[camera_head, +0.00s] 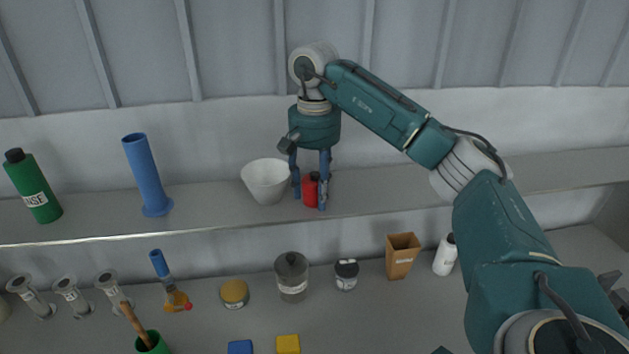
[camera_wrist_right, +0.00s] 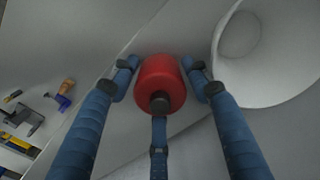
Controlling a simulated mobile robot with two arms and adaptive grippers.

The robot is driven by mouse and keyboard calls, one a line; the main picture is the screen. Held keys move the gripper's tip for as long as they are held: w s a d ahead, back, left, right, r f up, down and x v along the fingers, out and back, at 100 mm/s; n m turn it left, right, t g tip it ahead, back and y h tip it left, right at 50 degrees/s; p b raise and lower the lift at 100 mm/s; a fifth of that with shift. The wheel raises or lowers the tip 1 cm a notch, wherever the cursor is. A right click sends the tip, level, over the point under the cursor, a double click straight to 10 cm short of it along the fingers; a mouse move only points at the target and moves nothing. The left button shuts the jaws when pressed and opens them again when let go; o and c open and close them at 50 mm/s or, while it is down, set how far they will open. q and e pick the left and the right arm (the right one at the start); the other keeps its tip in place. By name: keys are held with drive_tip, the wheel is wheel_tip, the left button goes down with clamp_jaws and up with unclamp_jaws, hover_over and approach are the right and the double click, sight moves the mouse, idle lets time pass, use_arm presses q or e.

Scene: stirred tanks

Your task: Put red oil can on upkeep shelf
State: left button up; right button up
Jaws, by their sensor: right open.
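The red oil can (camera_head: 311,189) with a dark cap stands on the upper shelf (camera_head: 220,208), just right of a white bowl. My right gripper (camera_head: 310,200) reaches down over it from above, with its blue fingers around the can. In the right wrist view the red can (camera_wrist_right: 160,82) lies between the fingers of the right gripper (camera_wrist_right: 160,85); they look open, with small gaps at the sides. The can's lower part is partly hidden by the fingers. My left gripper does not show.
The white bowl (camera_head: 266,180) is close beside the right gripper's fingers. A blue cylinder (camera_head: 147,172) and a green bottle (camera_head: 32,186) stand further left on the shelf. The shelf's right part (camera_head: 400,190) is clear. Jars, a brown container (camera_head: 402,256) and a white bottle (camera_head: 445,256) stand below.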

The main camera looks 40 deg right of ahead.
sight(314, 173)
wheel_tip(314, 173, up, 12)
drive_tip(key=shift+r, duration=0.15)
idle(0.4)
idle(0.5)
